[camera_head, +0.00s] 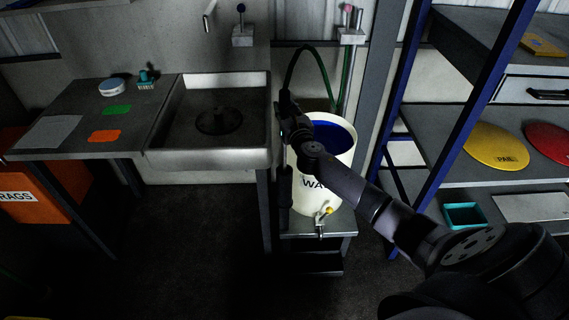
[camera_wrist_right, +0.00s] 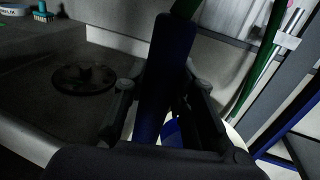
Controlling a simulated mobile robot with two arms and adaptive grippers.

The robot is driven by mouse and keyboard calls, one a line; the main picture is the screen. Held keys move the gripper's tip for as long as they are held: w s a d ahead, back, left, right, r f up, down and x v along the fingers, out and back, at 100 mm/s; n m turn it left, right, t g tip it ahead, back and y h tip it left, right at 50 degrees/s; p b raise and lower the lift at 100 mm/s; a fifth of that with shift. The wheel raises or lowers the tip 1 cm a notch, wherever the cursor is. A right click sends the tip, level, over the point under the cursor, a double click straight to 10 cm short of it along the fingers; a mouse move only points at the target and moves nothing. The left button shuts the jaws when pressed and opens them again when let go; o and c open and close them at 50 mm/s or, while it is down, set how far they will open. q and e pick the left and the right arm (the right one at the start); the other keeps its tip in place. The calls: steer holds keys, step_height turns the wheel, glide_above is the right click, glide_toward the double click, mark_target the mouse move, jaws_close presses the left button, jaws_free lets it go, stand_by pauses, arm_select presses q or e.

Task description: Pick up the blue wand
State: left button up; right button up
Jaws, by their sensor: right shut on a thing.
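The blue wand (camera_wrist_right: 170,75) is a dark blue cylinder with a green hose at its upper end. In the right wrist view it stands between the fingers of my right gripper (camera_wrist_right: 160,105). My right gripper is shut on it. In the head view the gripper (camera_head: 291,122) is at the left rim of the white bucket (camera_head: 335,180), between bucket and sink. The hose (camera_head: 322,62) arcs up from the gripper and over to the right. A dark upright cylinder (camera_head: 285,195) shows below the gripper; I cannot tell whether it is the wand's lower part. My left gripper is out of view.
The bucket, blue inside with a yellow-handled tap (camera_head: 325,212), stands on a small stand (camera_head: 338,226). A sink (camera_head: 208,155) is to its left. A blue-posted shelf (camera_head: 460,110) is to the right. Open floor (camera_head: 195,255) lies in front.

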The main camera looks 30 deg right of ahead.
jaws_close()
steer(key=shift+r, duration=0.15)
steer(key=shift+r, duration=0.1)
steer(key=shift+w+r+p, duration=0.1)
steer(key=shift+r+p, duration=0.2)
steer(key=shift+r, duration=0.35)
step_height(320, 180, up, 11)
steer(key=shift+f+p, duration=0.2)
steer(key=shift+p, duration=0.95)
step_height(320, 180, up, 16)
steer(key=shift+p, duration=0.35)
steer(key=shift+f, duration=0.15)
